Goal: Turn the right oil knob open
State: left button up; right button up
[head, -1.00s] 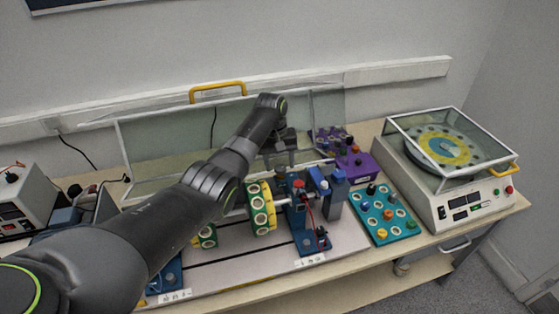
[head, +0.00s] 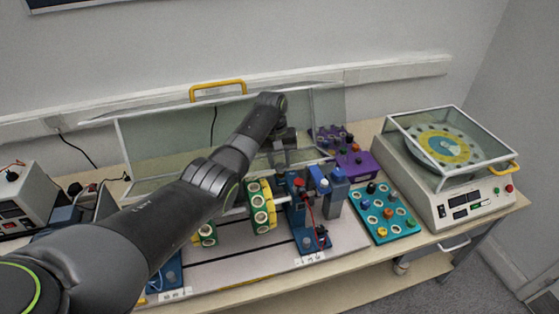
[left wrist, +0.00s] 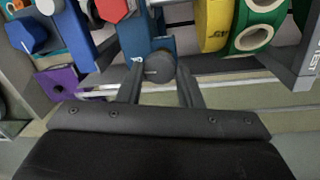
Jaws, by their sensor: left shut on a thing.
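A dark grey round knob (left wrist: 160,67) shows in the left wrist view, in front of a blue upright. It sits between the two fingers of my left gripper (left wrist: 160,82), which are shut on it. In the head view my left gripper (head: 283,163) reaches down behind the right blue bearing stand (head: 307,238) of the rotor rig. The knob is hidden there by the stand and gripper. A red-capped part (head: 299,183) tops the stand and also shows in the left wrist view (left wrist: 112,9). My right gripper is not in view.
A yellow-green disc (head: 262,207) stands close left of the stand. A clear cover with a yellow handle (head: 218,86) stands open behind. Right of the rig are a purple block (head: 357,164), a teal knob board (head: 384,215) and a covered turntable unit (head: 450,175).

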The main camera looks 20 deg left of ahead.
pick_arm(q)
jog(key=m, duration=0.4)
jog(key=shift+w, duration=0.1)
jog(key=m+b, duration=0.1)
jog(key=m, duration=0.2)
jog(key=shift+w+m+g+b, duration=0.1)
jog(key=shift+m+g+b, duration=0.2)
jog(key=shift+g+b, duration=0.1)
jog(key=m+b, duration=0.2)
jog(key=m, duration=0.3)
jog(key=shift+d, duration=0.1)
jog(key=shift+r+m+g+y+b, duration=0.15)
jog(key=shift+m+b, duration=0.25)
jog(key=shift+m, duration=0.75)
jog(key=shift+m+g+y+b, duration=0.15)
jog(key=shift+m+y+b, duration=0.15)
jog(key=shift+m, duration=0.85)
jog(key=o, duration=1)
jog(key=shift+c, duration=0.2)
